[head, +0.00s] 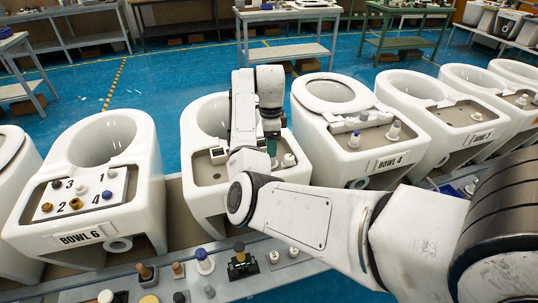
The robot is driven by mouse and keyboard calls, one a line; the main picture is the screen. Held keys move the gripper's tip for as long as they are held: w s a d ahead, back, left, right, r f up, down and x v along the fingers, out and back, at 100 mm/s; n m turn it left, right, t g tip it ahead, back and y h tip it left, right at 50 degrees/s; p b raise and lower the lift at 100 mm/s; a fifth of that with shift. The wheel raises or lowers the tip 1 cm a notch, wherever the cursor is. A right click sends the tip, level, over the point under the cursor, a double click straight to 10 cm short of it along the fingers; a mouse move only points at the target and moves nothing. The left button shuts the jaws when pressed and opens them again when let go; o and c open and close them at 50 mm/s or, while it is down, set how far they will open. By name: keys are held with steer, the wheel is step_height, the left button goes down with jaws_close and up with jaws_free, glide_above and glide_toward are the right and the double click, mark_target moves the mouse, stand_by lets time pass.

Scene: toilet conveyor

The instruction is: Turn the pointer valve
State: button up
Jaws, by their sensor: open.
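My gripper (272,148) points down over the rear deck of the white bowl (203,112) between BOWL 6 and BOWL 4. Its fingers are small and partly covered by my own arm. A white knob fitting (289,160) stands on that deck just right of the gripper. I cannot tell whether they touch. No pointer valve can be made out for certain; my forearm and wrist hide part of this deck and its label.
BOWL 6 (140,135) on the left carries a numbered plate (84,195) with several fittings. BOWL 4 (325,125) stands close on the right. A grey rail (120,284) in front holds several knobs and a black-and-yellow fitting (241,262). Workbenches stand behind on blue floor.

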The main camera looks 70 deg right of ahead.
step_height(320, 180, down, 6)
steer(key=shift+r, duration=0.15)
stand_by(0.3)
steer(key=c, duration=1)
